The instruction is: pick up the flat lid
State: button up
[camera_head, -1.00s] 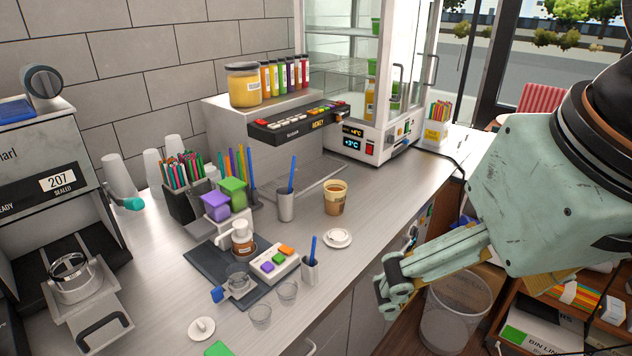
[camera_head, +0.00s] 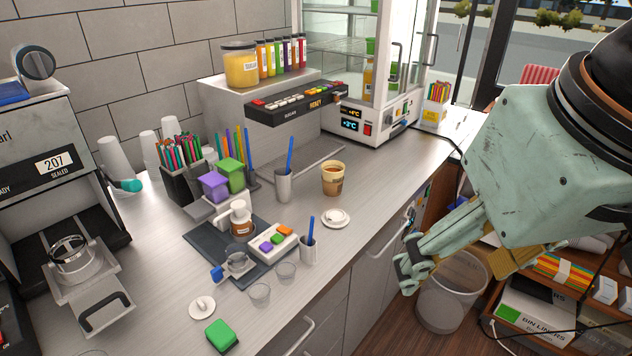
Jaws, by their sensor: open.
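Two small white round lids lie on the grey counter. One lid (camera_head: 336,218) is in front of the filled paper cup, with a raised piece on top. The other lid (camera_head: 202,307) lies near the counter's front at lower left, with a small upright tab or knob. I cannot tell for sure which is the flat lid. My gripper (camera_head: 408,272) is open and empty, to the right of the nearer lid and beyond the counter's front edge, apart from both lids. Its fingers are seen from the side, so the gap between them is hard to see.
A paper cup (camera_head: 333,179) of brown drink stands behind the first lid.

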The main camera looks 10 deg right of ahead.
jog(key=w+a+r+n+g+p, duration=0.15)
jog(key=w+n+p, duration=0.65)
jog(key=w, duration=2)
jog(key=w+a+f+n+g+p, duration=0.2)
jog(key=w+f+n+p, duration=0.4)
jog(key=w+f, duration=1.3)
jog(key=shift+w+a+f+n, duration=0.25)
jog(key=shift+w+n, duration=1.2)
jog(key=shift+n, duration=0.95)
jog(key=shift+g, duration=0.25)
jog(key=p, duration=0.1)
send_over(338, 214)
jog(key=shift+w+f, duration=0.1)
jog(key=shift+f, duration=4.15)
jog(key=shift+f, duration=0.1)
